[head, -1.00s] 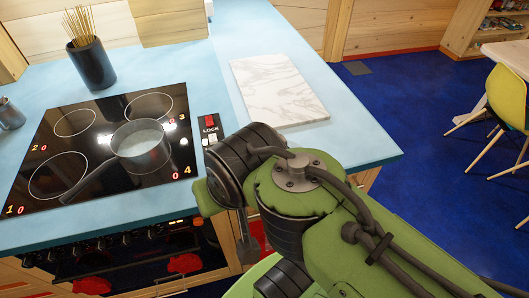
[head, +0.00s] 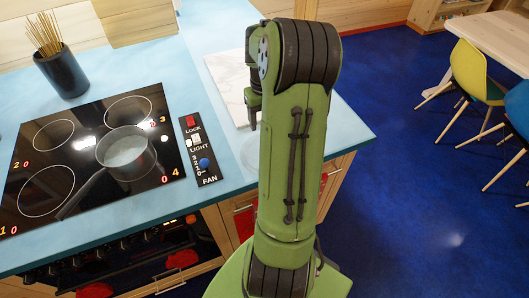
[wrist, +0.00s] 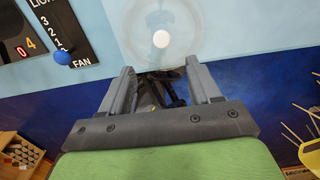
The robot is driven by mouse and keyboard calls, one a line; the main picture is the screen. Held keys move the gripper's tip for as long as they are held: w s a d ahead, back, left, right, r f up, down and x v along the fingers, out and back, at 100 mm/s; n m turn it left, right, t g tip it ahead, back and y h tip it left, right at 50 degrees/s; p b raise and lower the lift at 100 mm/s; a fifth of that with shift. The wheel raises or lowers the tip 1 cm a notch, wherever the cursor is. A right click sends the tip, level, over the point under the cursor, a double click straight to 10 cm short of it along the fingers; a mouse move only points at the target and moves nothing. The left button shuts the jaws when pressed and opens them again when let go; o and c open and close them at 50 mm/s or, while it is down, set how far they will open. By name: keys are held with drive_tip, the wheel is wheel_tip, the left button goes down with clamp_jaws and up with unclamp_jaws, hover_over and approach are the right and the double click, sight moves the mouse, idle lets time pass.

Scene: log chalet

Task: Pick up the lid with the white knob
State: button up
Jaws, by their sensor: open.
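The lid with the white knob (wrist: 161,39) shows in the wrist view, a round clear disc lying on the light blue counter near its edge. In the head view my arm hides most of it. My gripper (wrist: 160,67) is open in the wrist view, its two grey fingers pointing toward the lid. The knob lies ahead of the fingertips, roughly centred between them, and nothing is held. In the head view my arm largely hides the gripper.
A pot (head: 126,152) with a long handle stands on the black cooktop (head: 60,160) to the left. A control panel with a blue knob (wrist: 62,57) lies left of the lid. A marble board (head: 229,85) lies behind my arm. A dark utensil holder (head: 62,73) stands at the back left.

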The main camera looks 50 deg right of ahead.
drive_tip(key=f, duration=0.5)
drive_tip(key=f+b, duration=0.1)
drive_tip(key=f, duration=0.5)
drive_tip(key=shift+d+f, duration=0.2)
drive_tip(key=shift+f, duration=0.1)
clamp_jaws()
